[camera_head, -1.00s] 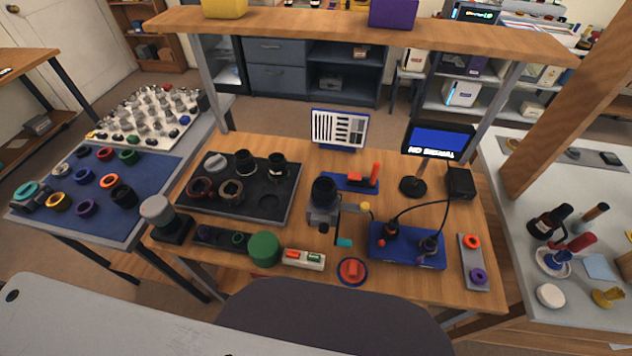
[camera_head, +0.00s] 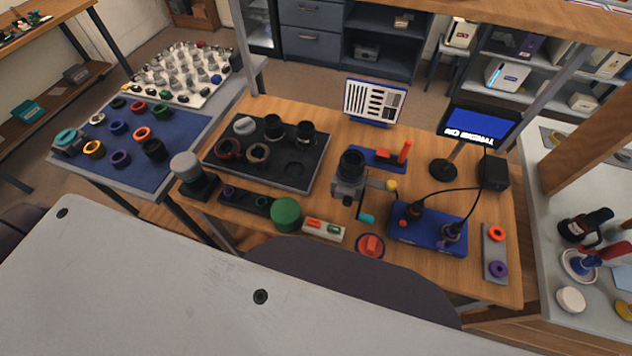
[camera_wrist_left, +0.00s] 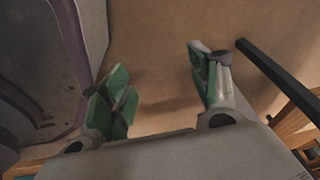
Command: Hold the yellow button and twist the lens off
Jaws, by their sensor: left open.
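A camera-like assembly with a black lens (camera_head: 350,164) on a grey body (camera_head: 347,187) stands on the wooden bench, right of the black tray. A small yellow button (camera_head: 391,185) sits at its right side, and a teal piece (camera_head: 366,218) lies low in front of it. My left gripper (camera_wrist_left: 160,92) shows only in the left wrist view. Its two green-padded fingers are wide apart with nothing between them, above brown floor. The lens and button are not in that view. No gripper shows in the head view, and my right gripper is not seen.
The black tray (camera_head: 218,172) with several lens parts stands left of the assembly. A green cylinder (camera_head: 286,214), a red button (camera_head: 370,245) and a blue box (camera_head: 428,236) with cables stand around it. A dark chair back (camera_head: 345,285) is at the bench's near edge.

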